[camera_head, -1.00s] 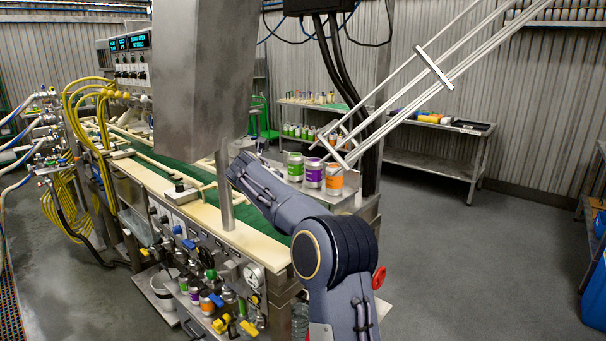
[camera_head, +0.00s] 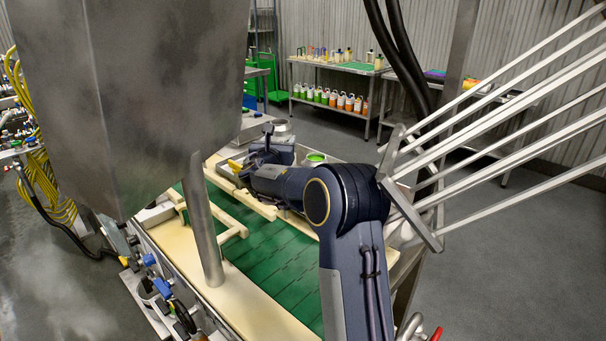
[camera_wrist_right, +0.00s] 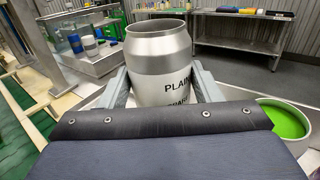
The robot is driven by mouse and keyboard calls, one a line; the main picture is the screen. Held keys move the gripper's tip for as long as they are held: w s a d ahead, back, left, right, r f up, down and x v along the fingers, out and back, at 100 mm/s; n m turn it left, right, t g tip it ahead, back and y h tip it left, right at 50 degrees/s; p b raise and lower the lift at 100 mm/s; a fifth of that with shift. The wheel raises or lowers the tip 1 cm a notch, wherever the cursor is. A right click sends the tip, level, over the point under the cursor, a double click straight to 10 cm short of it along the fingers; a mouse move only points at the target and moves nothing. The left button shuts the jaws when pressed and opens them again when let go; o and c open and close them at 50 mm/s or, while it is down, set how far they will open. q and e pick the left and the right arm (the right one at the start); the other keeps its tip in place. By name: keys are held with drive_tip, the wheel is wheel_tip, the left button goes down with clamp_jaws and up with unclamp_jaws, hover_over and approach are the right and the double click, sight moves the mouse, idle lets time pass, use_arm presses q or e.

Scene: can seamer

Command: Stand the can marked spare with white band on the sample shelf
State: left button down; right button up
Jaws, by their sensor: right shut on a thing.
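The spare can (camera_wrist_right: 162,60) is a bare silver can with an open top and a white band, lettered "PLAIN" and, partly cut off, "SPARE". My right gripper (camera_wrist_right: 161,88) is shut on it, one finger on each side, and holds it upright. In the head view the can (camera_head: 281,128) shows beyond my right wrist, past the far end of the green conveyor. Its lower part is hidden by my wrist. No shelf is clearly marked as the sample shelf; a steel stand (camera_wrist_right: 112,64) with blue and white cans is at the upper left of the wrist view. My left gripper is out of view.
A can with a green inside (camera_head: 315,157) stands right of my wrist. The green conveyor (camera_head: 270,255) with cream rails lies below my arm. A large grey housing (camera_head: 130,90) fills the left, and white bars (camera_head: 500,110) cross the right. A back bench (camera_head: 340,68) holds bottles.

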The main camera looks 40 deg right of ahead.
wheel_tip(320, 180, down, 2)
drive_tip(key=shift+s+f, duration=0.1)
wheel_tip(320, 180, down, 5)
drive_tip(key=shift+f, duration=0.15)
drive_tip(key=shift+f, duration=0.1)
drive_tip(key=o, duration=0.9)
